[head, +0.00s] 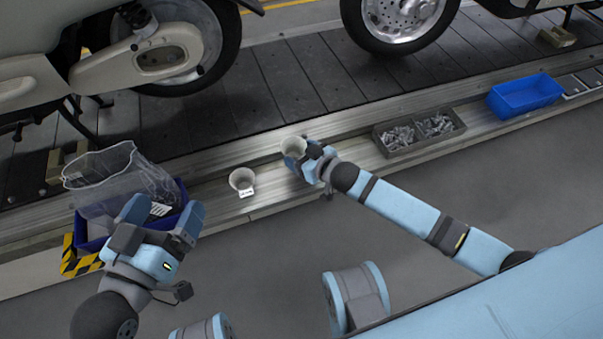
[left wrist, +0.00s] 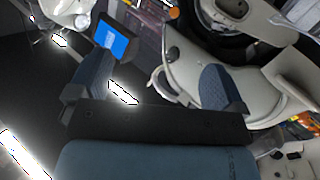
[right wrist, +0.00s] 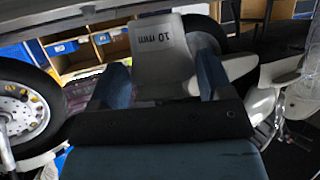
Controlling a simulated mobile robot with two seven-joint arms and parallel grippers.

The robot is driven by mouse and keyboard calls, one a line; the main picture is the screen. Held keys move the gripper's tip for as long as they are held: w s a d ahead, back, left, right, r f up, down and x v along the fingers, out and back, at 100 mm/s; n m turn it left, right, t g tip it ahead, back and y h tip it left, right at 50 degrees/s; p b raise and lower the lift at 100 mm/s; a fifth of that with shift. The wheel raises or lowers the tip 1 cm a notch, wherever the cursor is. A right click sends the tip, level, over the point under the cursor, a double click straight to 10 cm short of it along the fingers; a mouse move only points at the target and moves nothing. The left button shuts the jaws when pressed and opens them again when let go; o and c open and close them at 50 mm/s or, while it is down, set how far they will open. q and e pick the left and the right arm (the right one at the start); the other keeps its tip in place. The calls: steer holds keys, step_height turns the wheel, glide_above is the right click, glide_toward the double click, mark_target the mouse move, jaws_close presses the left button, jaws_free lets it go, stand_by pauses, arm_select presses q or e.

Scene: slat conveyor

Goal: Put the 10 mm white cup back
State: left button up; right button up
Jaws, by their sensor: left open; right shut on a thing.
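A white cup (right wrist: 160,50) marked "10 mm" is between the fingers of my right gripper (right wrist: 160,80), which is shut on it. In the head view this cup (head: 292,147) is upright at the metal ledge, held by my right gripper (head: 309,158); I cannot tell whether it touches the ledge. A second white cup (head: 242,181) with a label stands on the ledge to its left. My left gripper (head: 160,215) is open, in front of the blue bin with the clear bag. Its fingers are apart and empty in the left wrist view (left wrist: 150,90).
A clear plastic bag (head: 105,185) sits in a dark blue bin (head: 88,232) at the left. A grey tray (head: 420,132) of metal parts and an empty blue bin (head: 525,95) stand along the ledge to the right. Motorcycles stand on the slat conveyor (head: 290,85) behind.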

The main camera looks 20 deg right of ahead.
steer(key=shift+f, duration=0.95)
step_height(320, 180, down, 4)
steer(key=b, duration=0.2)
steer(key=shift+f+b, duration=0.25)
steer(key=shift+b, duration=0.1)
steer(key=shift+f, duration=0.2)
steer(key=shift+r, duration=0.15)
steer(key=shift+f, duration=0.2)
steer(key=o, duration=1)
arm_select(q)
steer(key=shift+w+a+f+m, duration=0.35)
steer(key=shift+w+f+m, duration=0.25)
steer(key=shift+m, duration=0.2)
